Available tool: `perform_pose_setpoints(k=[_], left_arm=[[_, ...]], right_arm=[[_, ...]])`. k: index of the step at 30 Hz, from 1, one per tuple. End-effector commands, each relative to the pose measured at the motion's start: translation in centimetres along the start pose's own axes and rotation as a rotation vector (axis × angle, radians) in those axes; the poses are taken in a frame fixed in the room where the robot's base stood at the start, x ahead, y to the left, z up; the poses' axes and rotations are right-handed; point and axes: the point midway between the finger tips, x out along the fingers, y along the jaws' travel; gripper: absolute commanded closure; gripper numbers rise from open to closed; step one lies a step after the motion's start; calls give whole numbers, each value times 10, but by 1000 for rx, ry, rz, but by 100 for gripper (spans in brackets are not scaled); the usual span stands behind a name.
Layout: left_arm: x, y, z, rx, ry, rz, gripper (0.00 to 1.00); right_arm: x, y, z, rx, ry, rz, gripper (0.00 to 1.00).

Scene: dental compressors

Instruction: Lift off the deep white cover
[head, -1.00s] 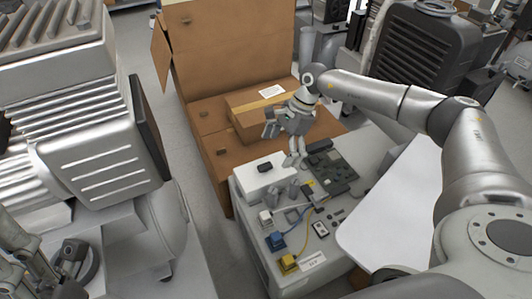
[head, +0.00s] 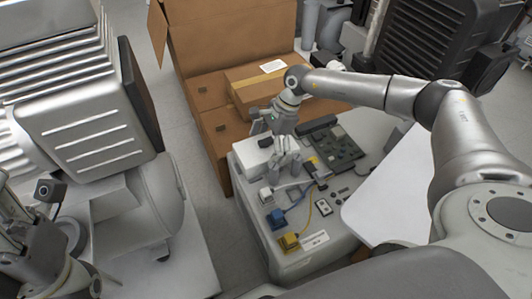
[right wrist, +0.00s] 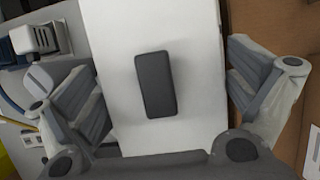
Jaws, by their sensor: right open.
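In the right wrist view the white cover (right wrist: 192,40) lies between the spread fingers, with visible gaps on both sides. The dark block is centred between them; I cannot see contact with either. Grey parts at the lower left seem to be my left arm; its jaw state is unclear.
Beside the cover are a green circuit board (head: 338,150), a blue connector (head: 276,220) and a yellow connector (head: 289,242) with cables. An open cardboard box (head: 212,100) stands behind. A large ribbed machine (head: 95,130) is at left, a white panel (head: 385,215) at right.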

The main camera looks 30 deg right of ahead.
Motion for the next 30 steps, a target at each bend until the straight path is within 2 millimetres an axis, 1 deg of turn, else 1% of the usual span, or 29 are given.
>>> perform_pose_setpoints(k=[1, 2, 9, 10, 18, 19, 26, 29, 30], left_arm=[[0, 0, 0, 1, 7, 2, 57], [0, 0, 0, 1, 10, 3, 57], [2, 0, 0, 1, 11, 4, 57], [2, 0, 0, 1, 11, 4, 57], [2, 0, 0, 1, 11, 4, 57], [2, 0, 0, 1, 12, 4, 57], [3, 0, 0, 1, 12, 4, 57], [8, 0, -2, 1, 16, 4, 57], [8, 0, -2, 0, 9, 1, 57]], right_arm=[[5, 0, 0, 0, 0, -1, 0], [6, 0, 0, 0, 0, -2, 0], [6, 0, 0, 1, 0, -2, 0], [6, 0, 0, 1, 0, -2, 1], [6, 0, 0, 1, 0, -1, 36], [6, 0, 0, 1, 0, -1, 39], [4, -1, 1, 0, -1, -2, 39], [-4, -1, 4, 0, -1, -3, 39], [-10, -1, 7, -1, -1, -3, 39]])
